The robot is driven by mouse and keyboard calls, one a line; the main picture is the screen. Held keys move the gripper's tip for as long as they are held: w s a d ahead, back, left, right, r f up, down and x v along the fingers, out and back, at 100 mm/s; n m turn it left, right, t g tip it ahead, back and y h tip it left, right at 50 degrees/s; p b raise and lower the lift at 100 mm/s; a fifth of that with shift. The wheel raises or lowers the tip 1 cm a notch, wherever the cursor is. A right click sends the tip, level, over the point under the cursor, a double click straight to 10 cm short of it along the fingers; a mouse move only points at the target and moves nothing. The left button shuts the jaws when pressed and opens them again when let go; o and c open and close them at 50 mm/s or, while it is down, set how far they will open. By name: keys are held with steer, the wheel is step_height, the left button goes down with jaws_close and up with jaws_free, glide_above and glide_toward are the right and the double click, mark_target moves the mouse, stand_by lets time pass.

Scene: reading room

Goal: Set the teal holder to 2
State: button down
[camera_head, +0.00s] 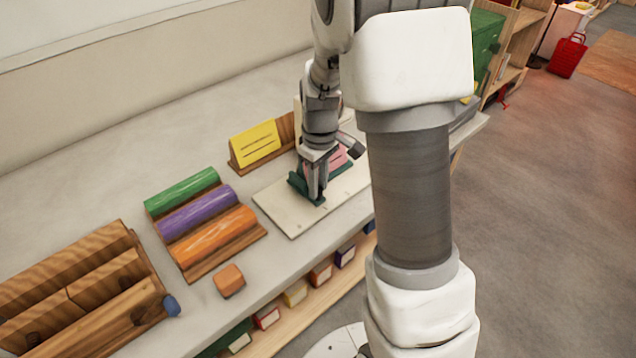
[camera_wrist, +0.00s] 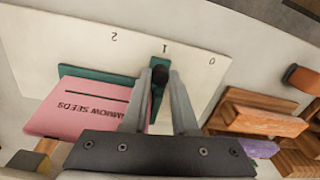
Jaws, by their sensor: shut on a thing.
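The teal holder (camera_head: 299,186) sits on a cream board (camera_head: 284,222) and carries a pink card (camera_head: 338,157). In the wrist view the board (camera_wrist: 60,35) bears the marks 2, 1 and 0, from left to right and upside down. The holder's teal pointer (camera_wrist: 159,61) is by the mark 1. The pink card (camera_wrist: 85,105) has upside-down print ending in "SEEDS". My gripper (camera_head: 317,195) is shut on a dark knob at the holder's pointer end; its fingertips (camera_wrist: 160,78) flank the knob in the wrist view. The fingers hide part of the holder.
A yellow card (camera_head: 255,142) stands in a wooden holder behind the board. Left of it is a wooden rack with green, purple and orange rolls (camera_head: 205,215). An orange block (camera_head: 229,280) lies near the front edge. A slotted wooden rack (camera_head: 75,290) fills the left end.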

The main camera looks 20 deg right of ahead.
steer(key=d, duration=0.1)
steer(key=w+d, duration=0.1)
steer(key=d, duration=0.1)
steer(key=shift+w+d, duration=0.2)
steer(key=shift+w, duration=0.05)
steer(key=c, duration=0.7)
jaws_free()
steer(key=r+p, duration=0.1)
steer(key=r, duration=0.7)
steer(key=r+p, duration=0.2)
steer(key=r, duration=0.7)
steer(key=shift+d+r, duration=0.2)
steer(key=shift+r, duration=0.05)
